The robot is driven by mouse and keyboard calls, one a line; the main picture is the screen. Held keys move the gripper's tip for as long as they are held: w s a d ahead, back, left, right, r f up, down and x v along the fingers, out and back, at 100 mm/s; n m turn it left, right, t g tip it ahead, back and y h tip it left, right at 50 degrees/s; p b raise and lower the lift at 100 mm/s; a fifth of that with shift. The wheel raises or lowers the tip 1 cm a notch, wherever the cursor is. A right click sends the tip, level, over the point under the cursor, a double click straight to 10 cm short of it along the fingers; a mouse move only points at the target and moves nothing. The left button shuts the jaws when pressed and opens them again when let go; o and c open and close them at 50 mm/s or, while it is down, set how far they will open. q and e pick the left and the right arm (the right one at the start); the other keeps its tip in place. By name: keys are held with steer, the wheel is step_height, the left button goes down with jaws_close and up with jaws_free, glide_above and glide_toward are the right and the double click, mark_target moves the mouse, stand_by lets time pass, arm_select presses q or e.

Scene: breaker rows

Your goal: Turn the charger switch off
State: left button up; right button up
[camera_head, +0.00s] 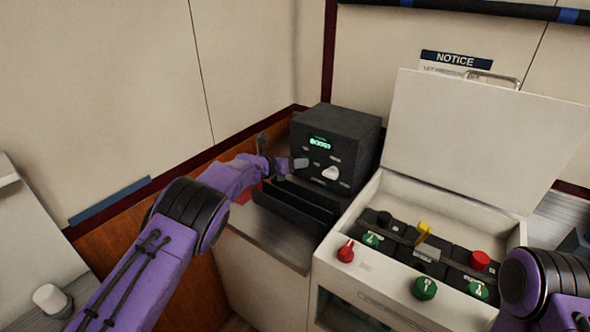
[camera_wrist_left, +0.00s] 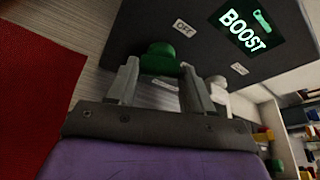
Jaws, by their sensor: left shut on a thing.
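The charger (camera_head: 352,130) is a dark box on the counter at the back, with a lit green display; in the left wrist view the display (camera_wrist_left: 246,28) reads BOOST. My left gripper (camera_head: 300,163) is at the left part of the charger's front. In the left wrist view the gripper (camera_wrist_left: 160,82) is shut on a green knob (camera_wrist_left: 160,56) on the panel, near a label reading OFF (camera_wrist_left: 184,27). The knob is hidden in the head view. A white knob (camera_head: 331,173) sits on the panel to the right of the gripper. My right gripper is out of view.
A black open tray (camera_head: 290,208) lies in front of the charger. To the right, a white box with a raised lid (camera_head: 470,135) holds breakers, with red and green knobs (camera_head: 425,288) on its front. A red sheet (camera_wrist_left: 35,90) shows in the left wrist view.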

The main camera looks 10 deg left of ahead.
arm_select(q)
steer(key=shift+w+a+n+h+b, duration=0.15)
steer(key=shift+n+h+b, duration=0.35)
steer(key=shift+n+b, duration=0.45)
steer(key=o, duration=1)
steer(key=shift+o, duration=0.2)
steer(key=p+v, duration=0.3)
steer(key=v, duration=0.7)
steer(key=shift+s+a, duration=0.2)
steer(key=shift+r, duration=0.1)
steer(key=shift+c, duration=0.3)
